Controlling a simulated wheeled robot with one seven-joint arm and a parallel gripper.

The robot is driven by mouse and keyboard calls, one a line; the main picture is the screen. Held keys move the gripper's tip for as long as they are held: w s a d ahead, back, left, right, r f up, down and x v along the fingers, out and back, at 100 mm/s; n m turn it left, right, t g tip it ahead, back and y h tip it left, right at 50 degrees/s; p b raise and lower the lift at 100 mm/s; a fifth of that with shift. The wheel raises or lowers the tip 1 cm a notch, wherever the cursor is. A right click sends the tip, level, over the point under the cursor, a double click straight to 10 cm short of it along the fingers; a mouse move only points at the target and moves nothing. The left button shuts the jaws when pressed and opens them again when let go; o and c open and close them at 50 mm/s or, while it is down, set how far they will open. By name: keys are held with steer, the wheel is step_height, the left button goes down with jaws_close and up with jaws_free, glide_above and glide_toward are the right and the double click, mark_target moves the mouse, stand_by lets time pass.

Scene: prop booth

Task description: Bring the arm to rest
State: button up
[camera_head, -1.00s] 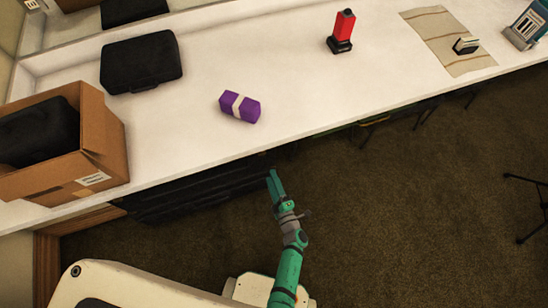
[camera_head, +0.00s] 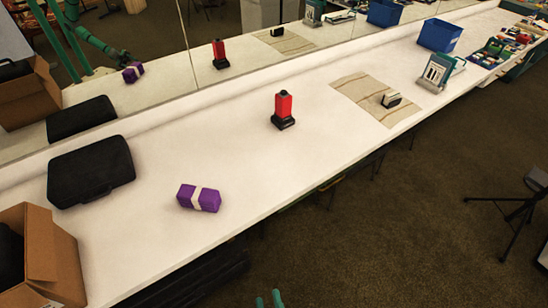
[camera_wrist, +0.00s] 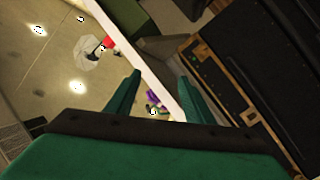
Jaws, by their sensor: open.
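My gripper (camera_head: 269,300) shows only as two green fingertips at the bottom edge of the head view, in front of the white counter (camera_head: 225,150) and apart from it. The rest of my arm is out of that view. In the wrist view my gripper (camera_wrist: 160,92) has its two green fingers spread apart. Nothing is held between them. The counter's pale edge (camera_wrist: 134,58) runs diagonally behind the fingers.
On the counter are a purple bundle with a white band (camera_head: 198,198), a red device (camera_head: 283,110), a black case (camera_head: 90,172), a cardboard box (camera_head: 52,262) and a blue bin (camera_head: 440,35). A mirror (camera_head: 150,60) backs it. A stand (camera_head: 520,205) is at right.

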steer(key=s+r+m+h, duration=0.1)
steer(key=s+r+m, duration=0.4)
steer(key=r, duration=0.3)
steer(key=s+d+r+m+g+h, duration=0.1)
steer(key=s+r+m+h, duration=0.1)
steer(key=s+r+m, duration=0.3)
steer(key=shift+s+d+r+m+h, duration=0.15)
steer(key=shift+d+r+m+h, duration=0.15)
steer(key=shift+r, duration=1.85)
